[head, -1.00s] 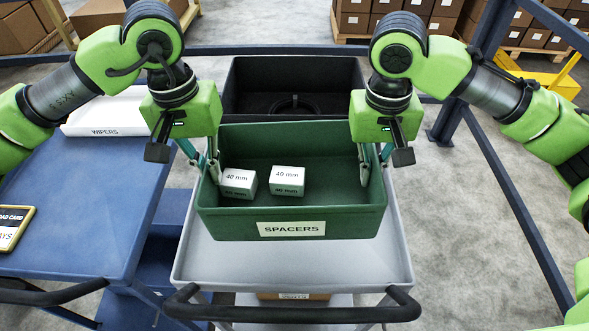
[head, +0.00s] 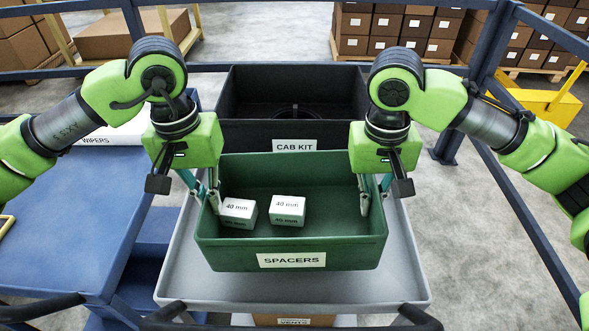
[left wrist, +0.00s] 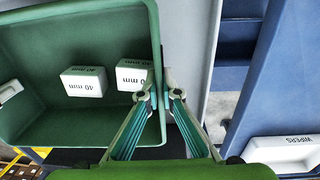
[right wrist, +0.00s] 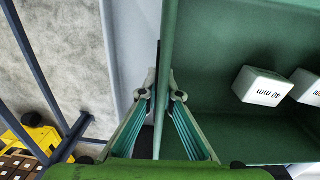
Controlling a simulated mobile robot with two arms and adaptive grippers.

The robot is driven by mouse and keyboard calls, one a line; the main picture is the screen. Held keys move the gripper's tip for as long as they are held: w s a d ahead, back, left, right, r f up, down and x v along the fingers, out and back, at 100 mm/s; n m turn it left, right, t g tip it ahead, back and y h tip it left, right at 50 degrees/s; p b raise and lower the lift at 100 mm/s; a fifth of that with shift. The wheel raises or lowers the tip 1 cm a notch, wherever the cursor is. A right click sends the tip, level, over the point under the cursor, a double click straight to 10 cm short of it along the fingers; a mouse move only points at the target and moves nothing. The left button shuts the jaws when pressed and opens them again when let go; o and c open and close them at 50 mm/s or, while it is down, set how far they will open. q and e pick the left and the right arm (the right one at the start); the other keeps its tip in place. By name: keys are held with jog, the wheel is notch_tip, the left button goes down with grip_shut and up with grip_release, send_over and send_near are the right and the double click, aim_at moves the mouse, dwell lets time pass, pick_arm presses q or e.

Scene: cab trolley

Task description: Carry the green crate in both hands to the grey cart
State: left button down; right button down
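The green crate (head: 220,258), labelled SPACERS, is level over the grey cart (head: 408,275) in the head view. I cannot tell whether its bottom touches the cart top. Two white 40 mm boxes, a left one (head: 238,213) and a right one (head: 287,211), lie inside it. My left gripper (head: 214,198) is shut on the crate's left wall, and my right gripper (head: 375,195) is shut on its right wall. In the left wrist view (left wrist: 158,97) and the right wrist view (right wrist: 160,95), the fingers straddle the wall.
A black CAB KIT bin (head: 340,133) stands just behind the crate. A blue table (head: 75,220) with a white WIPERS tray (head: 110,133) is at the left, close to the cart. Blue rails (head: 525,225) run along the back and right. Grey floor lies open at the right.

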aim_at(215, 218)
pick_arm(q)
jog(key=shift+f, duration=0.15)
pick_arm(e)
jog(key=shift+f, duration=0.2)
